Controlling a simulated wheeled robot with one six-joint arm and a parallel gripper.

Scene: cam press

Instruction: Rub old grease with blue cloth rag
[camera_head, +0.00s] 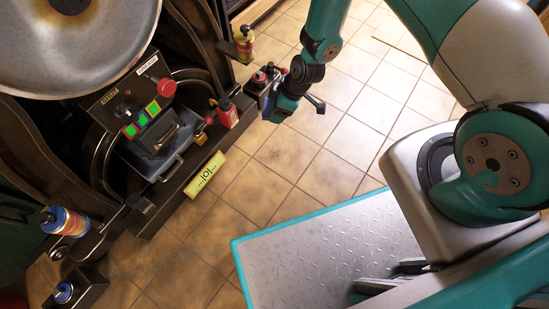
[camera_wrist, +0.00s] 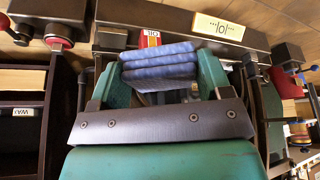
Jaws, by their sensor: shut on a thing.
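My gripper (camera_wrist: 163,88) is shut on the blue cloth rag (camera_wrist: 160,62), a folded stack of several layers between the two green fingers in the wrist view. In the head view my gripper (camera_head: 276,103) hangs at the upper middle, beside the front edge of the dark machine; the rag is hard to make out there. A red oil can (camera_wrist: 150,40) shows just behind the rag in the wrist view, and the red can also shows in the head view (camera_head: 228,114). I cannot make out the old grease in either view.
A large metal disc (camera_head: 75,45) lies at upper left. A control box (camera_head: 140,112) with a red knob and green buttons stands below it. A yellow label plate (camera_head: 205,173) is on the machine's front edge. Spray cans (camera_head: 68,222) stand on side brackets. Tiled floor (camera_head: 300,155) is open.

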